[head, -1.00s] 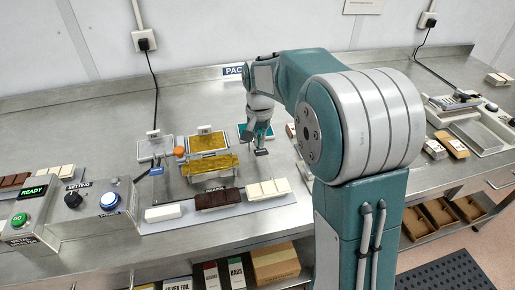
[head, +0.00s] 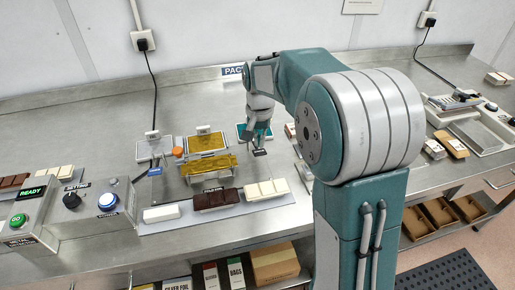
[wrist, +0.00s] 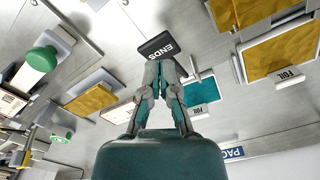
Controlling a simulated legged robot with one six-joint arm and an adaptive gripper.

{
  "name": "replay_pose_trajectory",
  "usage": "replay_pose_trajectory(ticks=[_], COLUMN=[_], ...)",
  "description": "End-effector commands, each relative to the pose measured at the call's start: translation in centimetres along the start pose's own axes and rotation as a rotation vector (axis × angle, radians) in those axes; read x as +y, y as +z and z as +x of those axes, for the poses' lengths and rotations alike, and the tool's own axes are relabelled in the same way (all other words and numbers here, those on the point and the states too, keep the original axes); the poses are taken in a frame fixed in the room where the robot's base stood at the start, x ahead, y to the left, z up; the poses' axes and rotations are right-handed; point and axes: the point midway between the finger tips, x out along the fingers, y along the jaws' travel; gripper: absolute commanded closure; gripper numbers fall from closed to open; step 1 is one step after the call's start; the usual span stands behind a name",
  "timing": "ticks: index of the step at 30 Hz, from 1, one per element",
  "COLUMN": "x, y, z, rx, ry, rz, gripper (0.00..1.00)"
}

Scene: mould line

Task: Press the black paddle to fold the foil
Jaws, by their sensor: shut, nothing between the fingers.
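The black paddle (wrist: 158,45), lettered "ENDS", lies just beyond my fingertips in the wrist view. It shows small and dark below my gripper in the head view (head: 260,152). My gripper (wrist: 160,66) is shut and empty, pointing down at the paddle's near edge; I cannot tell whether they touch. In the head view my gripper (head: 257,145) is right of the gold foil (head: 209,164) on the folding station. That gold foil shows partly at the top of the wrist view (wrist: 240,10).
Behind the station lies a gold foil stack (head: 206,142), with a teal stack (wrist: 198,88) to its right. In front, a dark chocolate bar (head: 215,198) and white bars lie on a grey strip. A control box (head: 70,215) with a green GO button stands left.

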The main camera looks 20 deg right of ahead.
Motion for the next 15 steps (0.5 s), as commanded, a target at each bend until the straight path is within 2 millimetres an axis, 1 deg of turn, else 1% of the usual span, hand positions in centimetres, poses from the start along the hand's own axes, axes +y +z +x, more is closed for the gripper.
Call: replay_pose_trajectory(ticks=[5, 15], x=[0.0, 0.0], y=[0.0, 0.0], z=[0.2, 1.4], rx=[0.0, -0.001], ry=[0.0, 0.001], rz=[0.0, 0.0], gripper=[1.0, 1.0])
